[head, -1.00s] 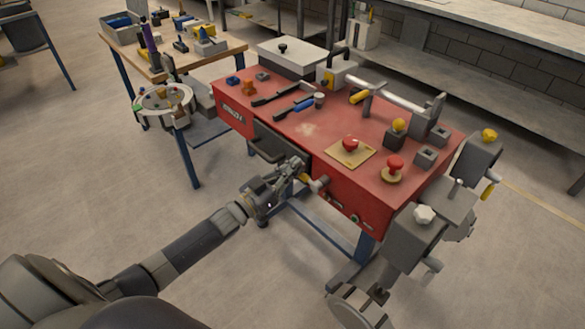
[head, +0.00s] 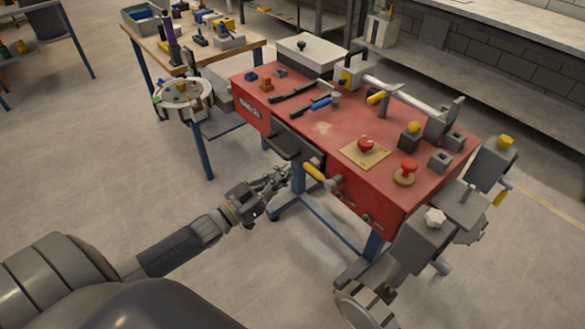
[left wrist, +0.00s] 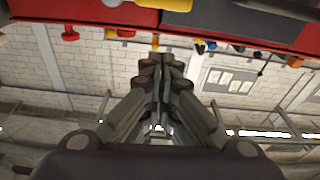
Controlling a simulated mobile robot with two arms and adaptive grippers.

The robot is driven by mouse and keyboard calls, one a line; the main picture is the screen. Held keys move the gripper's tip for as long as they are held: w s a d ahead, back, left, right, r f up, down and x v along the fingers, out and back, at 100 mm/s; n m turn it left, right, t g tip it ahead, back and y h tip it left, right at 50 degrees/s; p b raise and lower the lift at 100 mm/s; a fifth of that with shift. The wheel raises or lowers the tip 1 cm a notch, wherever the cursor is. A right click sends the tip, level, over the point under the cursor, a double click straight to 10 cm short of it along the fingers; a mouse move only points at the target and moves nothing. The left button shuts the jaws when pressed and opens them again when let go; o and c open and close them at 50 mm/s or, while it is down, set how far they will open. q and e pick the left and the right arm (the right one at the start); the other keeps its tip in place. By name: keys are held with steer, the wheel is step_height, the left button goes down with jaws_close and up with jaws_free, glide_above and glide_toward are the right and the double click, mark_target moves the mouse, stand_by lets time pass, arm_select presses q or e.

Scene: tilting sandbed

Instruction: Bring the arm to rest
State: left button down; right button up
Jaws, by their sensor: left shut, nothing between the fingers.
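My left gripper (head: 277,178) is in front of the red sandbed bench (head: 318,130), below its table top and to the left of a yellow-handled crank (head: 315,173) on the bench's front. A gap of floor shows between the fingers and the yellow handle. In the left wrist view the two fingers of my left gripper (left wrist: 162,65) are together with nothing between them. The red bench edge (left wrist: 90,12) runs across the top of that view. My right gripper does not show.
A wooden table (head: 190,55) with tools stands at the back left, with a round tray (head: 184,104) at its front. A grey wheel-and-box mechanism (head: 425,240) is at the bench's right end. The floor (head: 120,190) at the left is clear.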

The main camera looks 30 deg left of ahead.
arm_select(q)
steer(key=shift+s+a, duration=0.1)
steer(key=shift+s, duration=0.1)
stand_by(0.4)
steer(key=s+a+f+n+g+y, duration=0.1)
steer(key=s+f+g+y, duration=0.2)
steer(key=f, duration=0.8)
steer(key=s+a+f+g+y, duration=0.15)
steer(key=s+f, duration=0.45)
steer(key=f, duration=0.6)
steer(key=s+f+n+g+y, duration=0.15)
steer(key=s+f+g, duration=0.25)
steer(key=f, duration=0.7)
steer(key=s+d+f+g, duration=0.3)
steer(key=s+f, duration=0.3)
steer(key=s, duration=0.4)
steer(key=s+d+f+m+g, duration=0.1)
steer(key=s+d+f+g, duration=0.2)
steer(key=s+f, duration=0.3)
steer(key=s+d+f+m+g, duration=0.1)
steer(key=s+d+f+g, duration=0.2)
steer(key=s, duration=1.2)
step_height(320, 180, down, 3)
steer(key=shift+s+d+r, duration=0.1)
steer(key=shift+s+d, duration=0.05)
steer(key=shift+d, duration=0.75)
